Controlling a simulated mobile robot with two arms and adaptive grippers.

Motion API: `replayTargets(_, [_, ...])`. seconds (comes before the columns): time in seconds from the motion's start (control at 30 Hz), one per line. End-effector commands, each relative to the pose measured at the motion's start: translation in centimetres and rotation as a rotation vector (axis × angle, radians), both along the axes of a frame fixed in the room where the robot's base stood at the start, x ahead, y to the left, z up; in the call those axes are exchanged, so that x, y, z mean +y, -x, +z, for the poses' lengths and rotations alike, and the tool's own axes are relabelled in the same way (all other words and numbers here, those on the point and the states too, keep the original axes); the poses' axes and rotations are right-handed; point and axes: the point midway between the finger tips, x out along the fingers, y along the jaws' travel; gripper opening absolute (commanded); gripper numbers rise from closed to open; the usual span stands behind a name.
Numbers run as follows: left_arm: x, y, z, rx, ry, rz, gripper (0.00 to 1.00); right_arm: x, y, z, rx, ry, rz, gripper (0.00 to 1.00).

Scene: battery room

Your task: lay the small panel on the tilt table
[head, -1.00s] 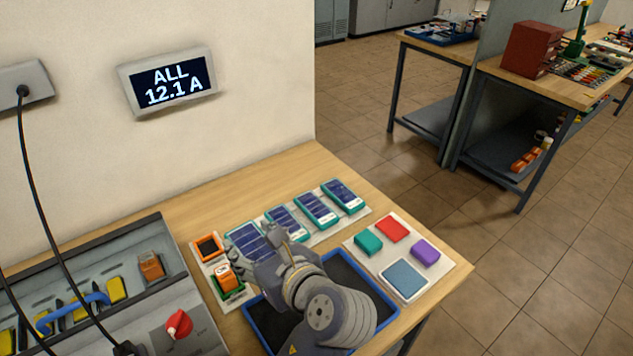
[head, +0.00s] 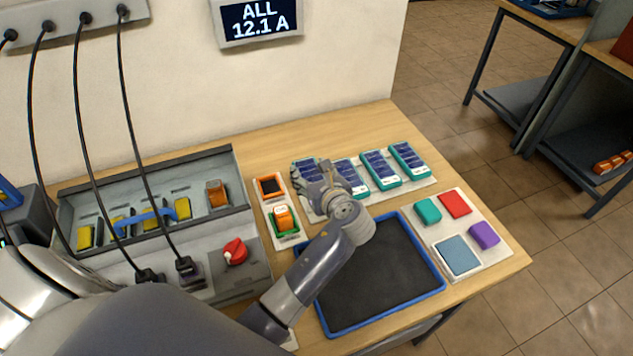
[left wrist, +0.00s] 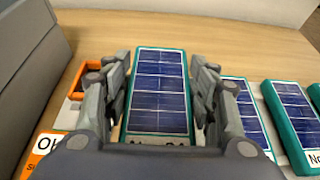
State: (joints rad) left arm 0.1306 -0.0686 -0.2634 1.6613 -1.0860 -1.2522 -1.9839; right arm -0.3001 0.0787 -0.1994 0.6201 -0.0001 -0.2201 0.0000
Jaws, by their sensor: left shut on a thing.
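A row of small solar panels with dark blue cells and teal frames lies on a pale strip at the back of the bench. My left gripper (head: 322,178) is at the leftmost small panel (head: 304,168) and partly hides it. In the left wrist view my left gripper (left wrist: 160,72) is shut on this panel (left wrist: 159,95), one finger along each long side. Its label is mostly cut off. I cannot tell whether it is lifted off the strip. No surface is clearly recognisable as the tilt table. My right gripper is not in view.
A black tray with a blue rim (head: 428,259) lies under my left forearm. Right of it, a white board (head: 448,217) holds coloured blocks and a blue-grey square. An orange relay-like block (head: 283,217) stands left of the panels. A grey console (head: 256,273) with a red knob (head: 235,251) fills the left.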

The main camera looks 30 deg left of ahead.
Motion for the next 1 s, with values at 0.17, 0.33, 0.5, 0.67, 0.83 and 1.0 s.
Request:
replayTargets(0.17, [0.0, 0.1, -2.4, 0.005, -0.003, 0.0, 0.25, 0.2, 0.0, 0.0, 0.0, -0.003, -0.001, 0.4])
replayTargets(0.33, [0.0, 0.0, -3.8, -0.001, -0.002, 0.0, 0.25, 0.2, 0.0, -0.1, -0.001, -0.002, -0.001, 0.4])
replayTargets(0.5, [0.0, 0.0, -3.8, -0.001, -0.001, 0.0, 0.25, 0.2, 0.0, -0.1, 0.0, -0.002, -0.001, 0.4])
replayTargets(0.67, [0.0, 0.0, -4.1, 0.001, -0.002, -0.001, 0.25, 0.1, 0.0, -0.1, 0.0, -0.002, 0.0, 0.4])
replayTargets(0.83, [0.0, 0.1, -4.1, 0.001, -0.001, 0.0, 0.73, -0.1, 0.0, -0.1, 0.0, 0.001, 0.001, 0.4])
replayTargets(1.0, [0.0, 0.1, -4.1, 0.001, -0.001, 0.0, 0.73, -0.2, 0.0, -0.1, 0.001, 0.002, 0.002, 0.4])
